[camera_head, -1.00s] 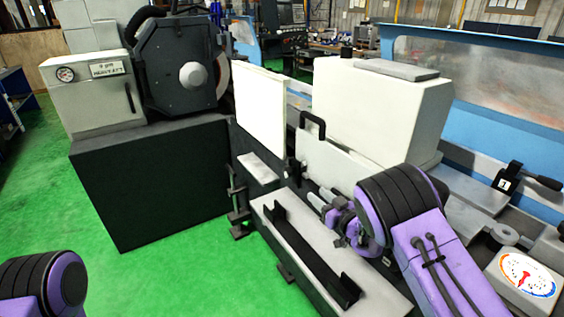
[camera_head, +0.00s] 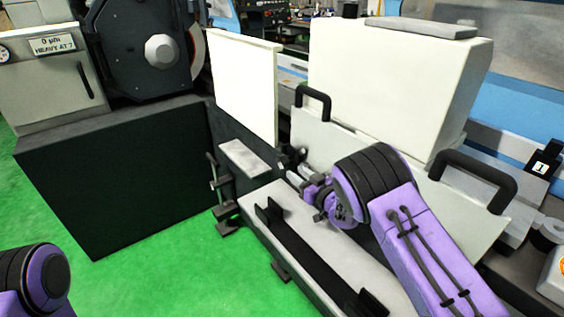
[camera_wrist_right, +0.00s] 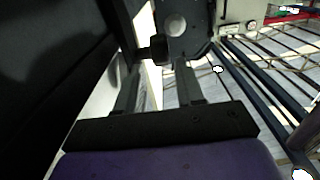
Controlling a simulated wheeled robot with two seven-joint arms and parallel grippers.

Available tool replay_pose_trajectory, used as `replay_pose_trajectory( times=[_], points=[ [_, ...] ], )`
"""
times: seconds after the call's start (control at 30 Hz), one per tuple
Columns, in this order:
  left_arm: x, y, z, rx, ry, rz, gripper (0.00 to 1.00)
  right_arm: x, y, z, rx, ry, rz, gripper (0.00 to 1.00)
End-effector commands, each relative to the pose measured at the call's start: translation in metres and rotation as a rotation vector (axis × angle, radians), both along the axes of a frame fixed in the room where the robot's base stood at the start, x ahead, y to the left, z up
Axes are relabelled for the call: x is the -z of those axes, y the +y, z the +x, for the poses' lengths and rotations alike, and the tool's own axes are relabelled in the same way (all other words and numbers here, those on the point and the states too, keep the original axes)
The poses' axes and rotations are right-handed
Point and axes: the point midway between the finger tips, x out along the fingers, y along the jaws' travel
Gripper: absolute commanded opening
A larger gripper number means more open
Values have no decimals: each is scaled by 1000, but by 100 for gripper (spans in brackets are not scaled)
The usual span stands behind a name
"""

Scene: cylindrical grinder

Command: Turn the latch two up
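A small black latch-like part (camera_head: 291,157) sits at the left end of the pale front cover; I see no "two" label on it, so I cannot confirm it is latch two. My right gripper (camera_head: 298,172) is close to it, partly hidden by my wrist. In the right wrist view, the gripper (camera_wrist_right: 156,68) has its two fingers apart with nothing held between them. A black knob-like end (camera_wrist_right: 159,48) shows just beyond the fingertips, roughly in line with the gap. Contact cannot be told. My left gripper is out of view.
A latch block labelled "1" (camera_head: 541,160) is at the right. The pale cover (camera_head: 320,140) has black handles (camera_head: 313,96) and (camera_head: 470,175). A white panel (camera_head: 243,85) stands behind the gripper. A grey tray (camera_head: 250,207) lies below. Green floor (camera_head: 170,270) is clear at left.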

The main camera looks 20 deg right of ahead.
Motion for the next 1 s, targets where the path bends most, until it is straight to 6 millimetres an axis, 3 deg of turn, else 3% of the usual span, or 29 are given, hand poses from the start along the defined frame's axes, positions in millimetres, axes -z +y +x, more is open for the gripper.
replay_pose_trajectory(
  times=[0.2, 0.33, 0.5, 0.77, 0.9, 1.0],
  points=[
    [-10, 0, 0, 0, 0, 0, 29, -1, 17, 47, -1, -1, 0, 37],
    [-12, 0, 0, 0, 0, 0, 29, 0, 24, 67, 1, -1, 0, 37],
    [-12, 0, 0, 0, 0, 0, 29, 0, 27, 79, 3, 1, -1, 37],
    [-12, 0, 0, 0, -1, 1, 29, 0, 27, 81, 4, 1, 0, 37],
    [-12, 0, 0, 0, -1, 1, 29, 0, 27, 81, 4, 1, 0, 1],
    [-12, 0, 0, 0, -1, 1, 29, 0, 27, 81, 4, 1, 0, 1]
  ],
)
